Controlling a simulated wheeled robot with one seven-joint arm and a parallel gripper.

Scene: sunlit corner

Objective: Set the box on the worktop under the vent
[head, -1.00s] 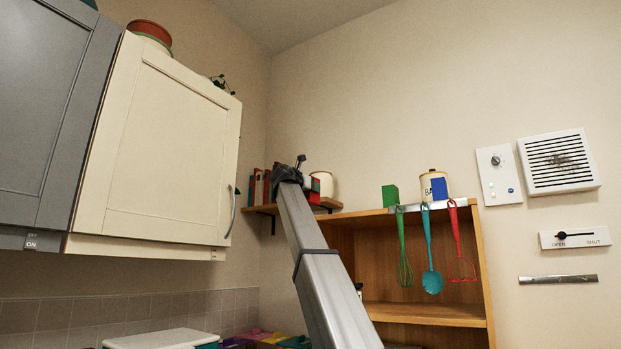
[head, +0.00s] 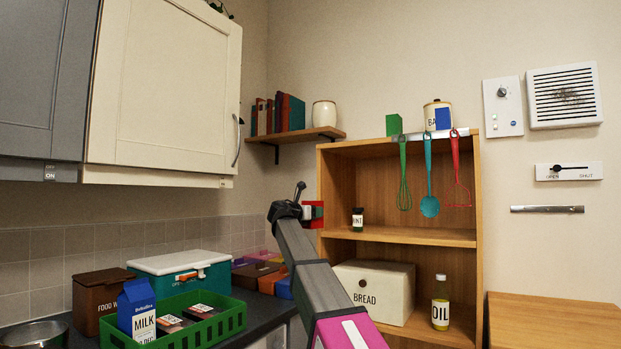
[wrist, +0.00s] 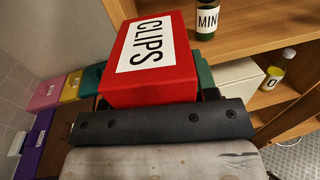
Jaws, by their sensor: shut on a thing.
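My gripper (head: 304,212) is shut on a red box with a white label reading CLIPS (wrist: 152,62), held in the air at the left edge of the wooden shelf unit. In the head view my arm hides much of the box, and only a small red and white part (head: 316,210) shows. The slatted white vent (head: 563,96) is on the wall at the upper right. Below it, at the lower right, is a bare wooden worktop (head: 552,312), partly cut off by the frame.
The wooden shelf unit (head: 400,237) stands between my gripper and the worktop. Utensils (head: 429,205) hang from its top rail; a bread box (head: 374,289) and an oil bottle (head: 440,305) are inside. A green crate (head: 233,318) stands on the dark counter at left.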

